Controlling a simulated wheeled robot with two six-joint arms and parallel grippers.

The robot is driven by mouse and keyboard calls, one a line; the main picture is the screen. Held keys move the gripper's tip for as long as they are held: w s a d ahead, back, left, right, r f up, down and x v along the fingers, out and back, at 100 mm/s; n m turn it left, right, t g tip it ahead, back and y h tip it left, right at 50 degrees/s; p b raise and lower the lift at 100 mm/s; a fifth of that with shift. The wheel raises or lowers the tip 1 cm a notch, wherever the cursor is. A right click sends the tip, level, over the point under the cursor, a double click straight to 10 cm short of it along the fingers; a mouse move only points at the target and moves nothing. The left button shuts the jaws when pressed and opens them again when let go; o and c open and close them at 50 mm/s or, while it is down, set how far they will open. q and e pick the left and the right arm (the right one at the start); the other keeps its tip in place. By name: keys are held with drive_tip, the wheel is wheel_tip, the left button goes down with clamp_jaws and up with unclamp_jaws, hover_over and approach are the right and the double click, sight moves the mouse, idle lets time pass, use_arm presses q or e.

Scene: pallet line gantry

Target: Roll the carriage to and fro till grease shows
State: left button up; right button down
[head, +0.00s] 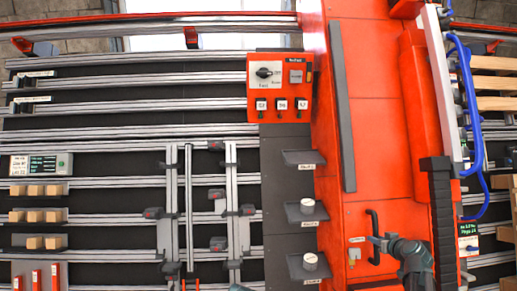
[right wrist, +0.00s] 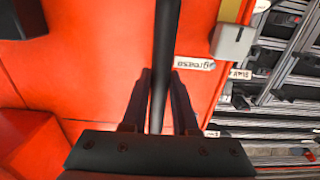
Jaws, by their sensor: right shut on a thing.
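The orange carriage (head: 365,120) stands as a tall panel right of centre in the head view, across the horizontal rails (head: 150,80). A black bar handle (head: 375,222) is fixed on its lower part. My right gripper (head: 377,243) is shut around this handle. In the right wrist view the handle (right wrist: 163,60) runs between the two fingers (right wrist: 159,105), with the orange panel behind. The rails look plain grey; grease cannot be made out at this size. My left gripper is not in view.
A red control box (head: 281,87) with a dial and several switches sits left of the carriage. Small shelves with white round pots (head: 308,207) stand beside the handle. Wooden blocks (head: 36,215) lie at left. Blue hoses (head: 472,100) hang at right.

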drive_tip(key=shift+s+a, duration=0.1)
drive_tip(key=shift+a, duration=1.05)
drive_tip(key=shift+d+r, duration=0.1)
drive_tip(key=shift+d, duration=0.2)
drive_tip(key=shift+d, duration=0.8)
idle(0.3)
drive_tip(key=shift+a, duration=0.8)
idle(0.5)
drive_tip(key=shift+a, duration=0.3)
drive_tip(key=shift+d, duration=0.25)
idle(0.4)
